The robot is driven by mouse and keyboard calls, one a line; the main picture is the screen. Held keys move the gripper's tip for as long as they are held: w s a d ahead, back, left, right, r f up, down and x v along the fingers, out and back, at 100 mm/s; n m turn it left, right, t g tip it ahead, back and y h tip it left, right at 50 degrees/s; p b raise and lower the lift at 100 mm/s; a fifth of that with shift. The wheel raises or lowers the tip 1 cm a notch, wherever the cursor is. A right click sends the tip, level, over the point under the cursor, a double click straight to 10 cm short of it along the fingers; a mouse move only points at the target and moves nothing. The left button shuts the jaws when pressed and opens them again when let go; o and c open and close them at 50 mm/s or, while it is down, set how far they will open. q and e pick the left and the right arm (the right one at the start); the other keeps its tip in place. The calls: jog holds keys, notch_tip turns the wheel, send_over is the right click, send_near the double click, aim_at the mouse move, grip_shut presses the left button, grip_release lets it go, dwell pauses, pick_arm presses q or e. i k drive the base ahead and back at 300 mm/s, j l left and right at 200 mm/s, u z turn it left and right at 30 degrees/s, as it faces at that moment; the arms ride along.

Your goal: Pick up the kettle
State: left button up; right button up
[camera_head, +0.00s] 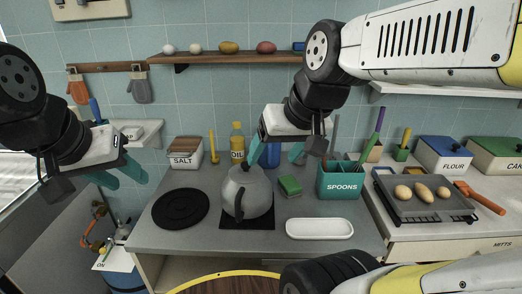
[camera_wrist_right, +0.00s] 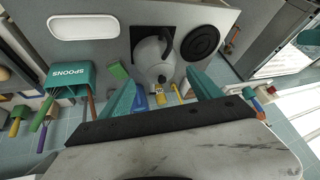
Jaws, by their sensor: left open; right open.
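The grey kettle (camera_head: 250,186) stands upright on a dark square pad (camera_head: 262,221) on the counter, its dark handle facing the front. My right gripper (camera_head: 276,150) is open and empty, above and behind the kettle in the head view. In the right wrist view the kettle (camera_wrist_right: 150,60) shows beyond and between the spread teal fingers (camera_wrist_right: 161,84), apart from them. My left gripper (camera_head: 121,178) is open and empty at the left, away from the kettle, beyond the counter's left edge.
A black round plate (camera_head: 181,209) lies left of the kettle. A green sponge (camera_head: 290,185), a white tray (camera_head: 320,229) and the spoons box (camera_head: 341,183) stand to the right. The salt box (camera_head: 185,152) and oil bottle (camera_head: 238,144) are behind. A shelf (camera_head: 235,59) hangs above.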

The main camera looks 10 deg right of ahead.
aim_at(247, 186)
jog(key=j+z, duration=0.15)
jog(key=j, duration=0.3)
jog(key=k+j+z, duration=0.1)
jog(key=j, duration=0.35)
jog(key=j+z, duration=0.15)
jog(key=j, duration=0.3)
jog(key=k+j+z, duration=0.1)
jog(key=j, duration=0.35)
jog(key=k+j+z, duration=0.15)
jog(key=j, duration=0.25)
